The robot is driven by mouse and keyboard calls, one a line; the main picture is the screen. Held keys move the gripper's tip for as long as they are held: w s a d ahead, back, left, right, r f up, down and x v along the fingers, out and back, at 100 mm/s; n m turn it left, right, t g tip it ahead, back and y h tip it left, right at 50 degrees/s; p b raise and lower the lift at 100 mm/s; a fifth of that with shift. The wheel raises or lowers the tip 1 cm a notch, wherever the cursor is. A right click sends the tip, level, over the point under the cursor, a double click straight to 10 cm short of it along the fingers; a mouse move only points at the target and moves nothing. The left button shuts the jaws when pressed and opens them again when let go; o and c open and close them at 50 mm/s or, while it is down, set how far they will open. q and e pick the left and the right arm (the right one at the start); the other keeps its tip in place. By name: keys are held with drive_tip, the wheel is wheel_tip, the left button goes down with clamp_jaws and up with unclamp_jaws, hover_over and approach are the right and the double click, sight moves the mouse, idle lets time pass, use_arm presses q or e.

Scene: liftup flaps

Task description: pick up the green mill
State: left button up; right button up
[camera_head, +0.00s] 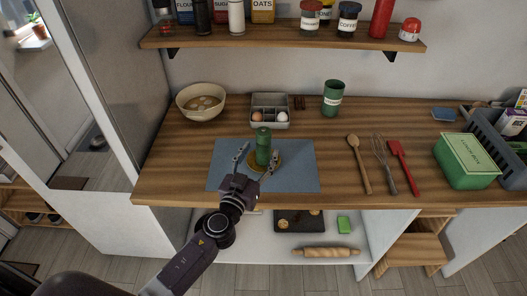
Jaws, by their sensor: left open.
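The green mill (263,147) stands upright on a round tan coaster (281,165) on the blue mat (306,177). It has a small rounded knob on top. My left gripper (257,159) reaches in from the front left and is open. Its fingers are spread on either side of the mill's lower part in this view; I cannot tell whether they touch it. The gripper hides part of the coaster and the mat's front. My right gripper is not in view.
On the wooden counter (190,176) are a bowl (201,113), an egg box (269,100), a green canister (333,104), a wooden spoon (359,166), a whisk, a red spatula (403,166) and a green box (466,173). A shelf (270,37) with jars hangs above.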

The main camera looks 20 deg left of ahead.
sight(261, 142)
use_arm(q)
drive_tip(key=w, duration=0.2)
drive_tip(key=w+r+p, duration=0.1)
drive_tip(key=w, duration=0.1)
drive_tip(key=w+p, duration=0.1)
drive_tip(key=shift+w+a+r, duration=0.15)
drive_tip(key=shift+w+a, duration=0.1)
drive_tip(key=shift+w, duration=0.5)
clamp_jaws()
